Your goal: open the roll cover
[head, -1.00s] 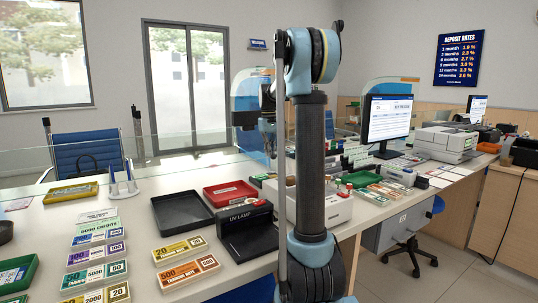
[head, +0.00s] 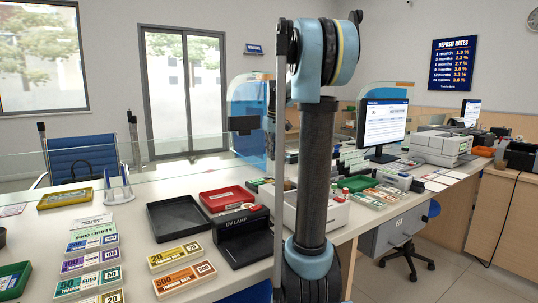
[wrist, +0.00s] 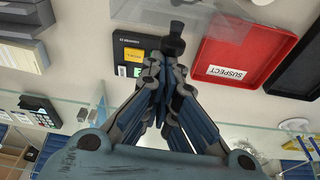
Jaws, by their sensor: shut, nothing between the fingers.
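My gripper (wrist: 161,82) is shut and empty in the wrist view, its fingertips together over a dark device. In the head view my own arm hides much of it. The dark device (wrist: 130,46) has a yellow and a green patch on its face and a black knob-like part (wrist: 174,46) at its right side. My fingers cover its lower right part. I cannot tell which part is the roll cover, or whether the fingertips touch the device. The device is hard to make out behind my arm in the head view.
A red tray marked SUSPECT (wrist: 262,40) lies beside the device, with a black tray (head: 180,217) beyond it. The black UV lamp (head: 243,233) stands in front of the red tray. A glass screen (wrist: 70,112) runs along the counter. Banknote bundles (head: 184,279) lie at the front.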

